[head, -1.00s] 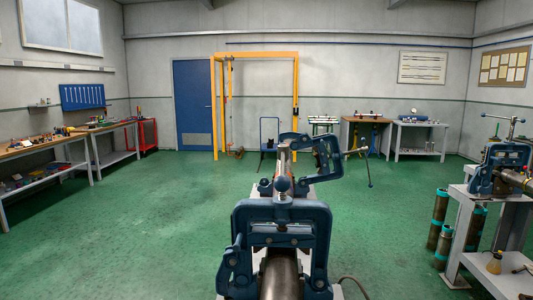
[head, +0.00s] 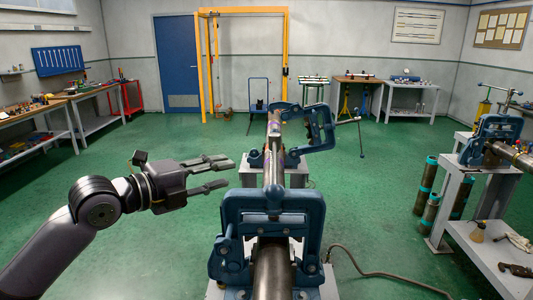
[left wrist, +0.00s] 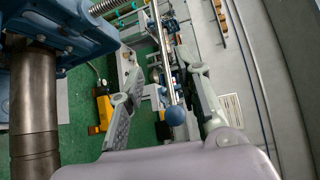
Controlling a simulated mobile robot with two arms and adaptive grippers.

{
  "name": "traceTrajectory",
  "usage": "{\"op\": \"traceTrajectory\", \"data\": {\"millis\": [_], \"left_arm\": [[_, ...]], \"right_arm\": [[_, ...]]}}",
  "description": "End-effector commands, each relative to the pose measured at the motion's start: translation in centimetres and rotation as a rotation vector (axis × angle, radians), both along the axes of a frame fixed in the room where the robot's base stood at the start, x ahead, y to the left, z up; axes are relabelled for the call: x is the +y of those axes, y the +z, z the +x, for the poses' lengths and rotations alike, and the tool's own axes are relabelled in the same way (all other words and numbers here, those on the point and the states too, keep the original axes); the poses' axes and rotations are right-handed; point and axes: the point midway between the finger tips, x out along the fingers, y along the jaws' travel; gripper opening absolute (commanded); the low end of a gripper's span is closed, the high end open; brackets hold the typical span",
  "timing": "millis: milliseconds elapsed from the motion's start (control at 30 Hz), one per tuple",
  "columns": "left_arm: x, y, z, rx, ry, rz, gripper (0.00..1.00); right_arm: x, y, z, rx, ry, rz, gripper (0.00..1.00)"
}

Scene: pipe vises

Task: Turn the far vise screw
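The far vise (head: 322,130) is dark blue, beyond the near vise in the head view. Its yoke leans out to the right of the pipe, and its screw (head: 343,122) points right, with a thin crossbar (head: 360,135) hanging at its end. The near vise (head: 228,240) stands upright around the pipe (head: 272,275). A silver bar with a blue ball (head: 273,197) is at its top. My left gripper (head: 222,172) is open and empty, left of the vises and apart from them. In the left wrist view a blue ball (left wrist: 176,115) shows between the open fingers.
Another vise (head: 492,140) stands on a grey bench (head: 452,200) at right, beside green-banded cylinders (head: 428,190). Workbenches (head: 95,92) line the left wall. A hose (head: 385,274) lies on the floor at lower right. The green floor (head: 165,215) left of the vises is clear.

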Motion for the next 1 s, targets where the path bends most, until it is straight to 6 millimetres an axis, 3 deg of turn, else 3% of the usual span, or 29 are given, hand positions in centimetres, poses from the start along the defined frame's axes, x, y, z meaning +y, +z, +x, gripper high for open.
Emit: {"op": "traceTrajectory", "data": {"millis": [300,700,1000], "left_arm": [[-4.3,-0.4,4.2,0.005,-0.001,-0.008,0.31],[-9.9,-1.7,10.0,0.005,0.001,-0.006,0.31],[-11.5,-2.3,11.8,0.002,0.003,-0.004,0.31]], "right_arm": [[-0.1,2.7,-1.7,0.023,0.0,-0.002,0.4],[-0.1,5.9,-0.9,0.012,0.0,-0.002,0.4],[-0.1,6.6,-0.8,0.011,0.0,-0.001,0.4]]}}
